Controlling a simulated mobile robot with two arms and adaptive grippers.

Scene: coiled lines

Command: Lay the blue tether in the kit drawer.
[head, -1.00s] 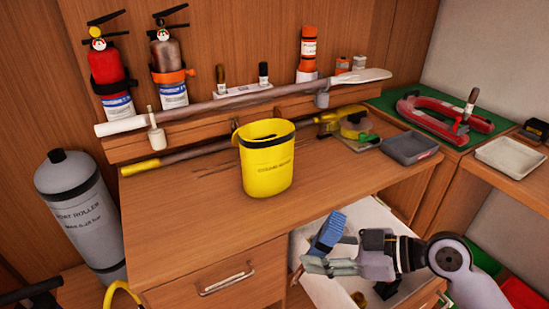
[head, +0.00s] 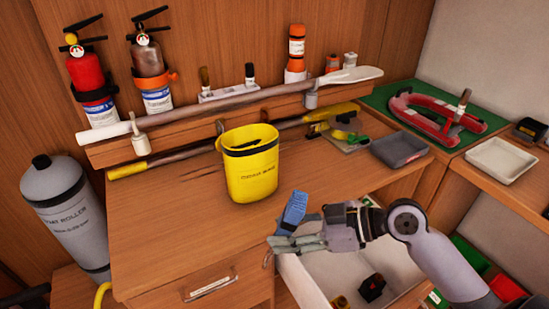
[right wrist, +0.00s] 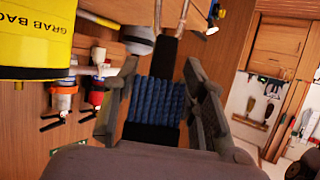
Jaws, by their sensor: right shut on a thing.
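The blue tether (head: 291,212) is a bundled coil held in my right gripper (head: 284,238). In the right wrist view the coil (right wrist: 155,103) sits between the two fingers, which press on its sides. The open kit drawer (head: 318,278) is a white-lined tray under the desk's right part. The gripper and tether are above the drawer's left end, near the desk's front edge, with the tether raised clear of the drawer floor. The fingers and forearm hide part of the drawer's back. My left gripper is not in view.
Inside the drawer lie a dark red-marked item (head: 372,287) and a small yellow item (head: 340,302). A yellow grab bag (head: 252,180) stands on the desk left of the gripper. A grey tray (head: 399,149) sits farther right. The drawer's middle floor is bare.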

